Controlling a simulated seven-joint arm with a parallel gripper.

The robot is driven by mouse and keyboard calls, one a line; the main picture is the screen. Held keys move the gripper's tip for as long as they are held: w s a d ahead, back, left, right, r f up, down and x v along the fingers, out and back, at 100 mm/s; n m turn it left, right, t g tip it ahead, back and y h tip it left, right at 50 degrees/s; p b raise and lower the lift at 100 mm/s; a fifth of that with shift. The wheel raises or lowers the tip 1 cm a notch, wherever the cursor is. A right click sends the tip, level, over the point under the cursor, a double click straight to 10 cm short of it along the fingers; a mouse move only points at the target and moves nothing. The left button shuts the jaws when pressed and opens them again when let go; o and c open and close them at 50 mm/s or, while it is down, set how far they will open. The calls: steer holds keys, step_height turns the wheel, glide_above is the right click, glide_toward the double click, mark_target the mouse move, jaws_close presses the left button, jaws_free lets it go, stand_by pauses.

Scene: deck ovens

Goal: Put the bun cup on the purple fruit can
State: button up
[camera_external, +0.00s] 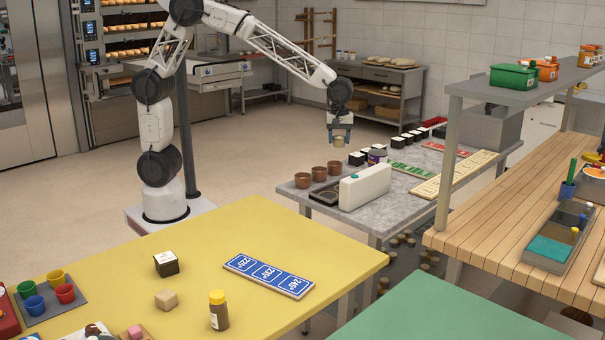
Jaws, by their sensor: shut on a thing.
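My gripper (339,135) is shut on a small pale tan cup (339,143), which I take to be the bun cup. It hangs in the air above the far-left side of the grey table (415,175). The purple fruit can (377,155), dark with a pale label, stands on that table. The can is to the right of my gripper in the picture and lower; the cup is apart from it. The finger contact on the cup is too small to see in detail.
Several brown cups (319,173) stand at the table's left edge, near a cream machine (365,187). Several black-and-white blocks (357,158) flank the can. A green board (411,170) lies to its right. The yellow table (215,240) is in front.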

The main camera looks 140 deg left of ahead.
steer(key=s+a+n, duration=0.6)
steer(key=s+a, duration=0.7)
steer(key=a, duration=0.4)
steer(key=f, duration=0.5)
steer(key=shift+a+f, duration=0.1)
steer(key=shift+a, duration=0.2)
glide_above(378, 152)
steer(key=shift+s+a+f, duration=0.1)
steer(key=shift+s+f, duration=0.05)
steer(key=shift+f, duration=0.55)
steer(key=shift+f, duration=0.1)
steer(key=shift+f, duration=1.7)
steer(key=shift+f, duration=0.1)
